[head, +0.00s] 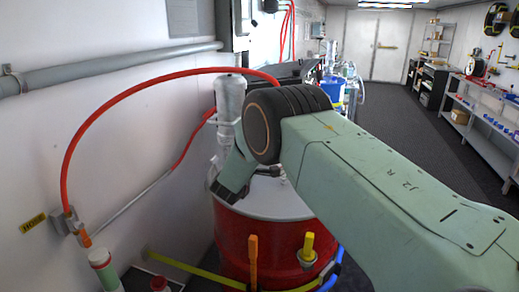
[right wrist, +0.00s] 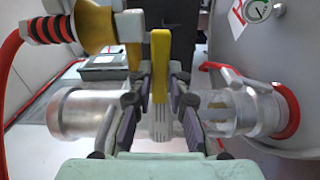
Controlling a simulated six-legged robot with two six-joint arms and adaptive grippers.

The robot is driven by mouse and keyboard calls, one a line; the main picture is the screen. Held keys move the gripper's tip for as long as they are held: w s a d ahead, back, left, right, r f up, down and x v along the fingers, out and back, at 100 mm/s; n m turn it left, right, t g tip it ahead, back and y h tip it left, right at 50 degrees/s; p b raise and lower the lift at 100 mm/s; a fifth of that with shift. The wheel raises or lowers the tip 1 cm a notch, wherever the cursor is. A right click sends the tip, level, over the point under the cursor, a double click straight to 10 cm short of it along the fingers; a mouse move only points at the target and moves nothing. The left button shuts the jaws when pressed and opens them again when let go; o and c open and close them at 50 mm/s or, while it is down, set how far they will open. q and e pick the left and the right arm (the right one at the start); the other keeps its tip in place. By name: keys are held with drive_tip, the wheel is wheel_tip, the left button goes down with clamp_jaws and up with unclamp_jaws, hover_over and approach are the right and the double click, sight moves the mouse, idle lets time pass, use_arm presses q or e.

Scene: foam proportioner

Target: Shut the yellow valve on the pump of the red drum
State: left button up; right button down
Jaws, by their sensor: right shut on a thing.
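The red drum (head: 225,235) stands in the middle of the head view with a pale lid. The silver pump (head: 230,100) rises at its back left, partly hidden by my right arm. In the right wrist view the yellow valve handle (right wrist: 160,65) stands upright in the picture, across a silver horizontal pipe (right wrist: 80,112). My right gripper (right wrist: 160,100) is shut on the handle, a finger on either side. In the head view my wrist hides the handle and fingertips. My left gripper is not in view.
A red hose (head: 120,95) arches from the wall toward the pump. Orange (head: 253,262) and yellow (head: 308,246) upright handles stand at the drum's front. The aisle floor (head: 405,130) is open at the right.

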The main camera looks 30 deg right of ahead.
idle(0.7)
drive_tip(key=c, duration=1.3)
unclamp_jaws()
drive_tip(key=shift+d+r, duration=0.1)
drive_tip(key=shift+o, duration=0.2)
drive_tip(key=v, duration=1.2)
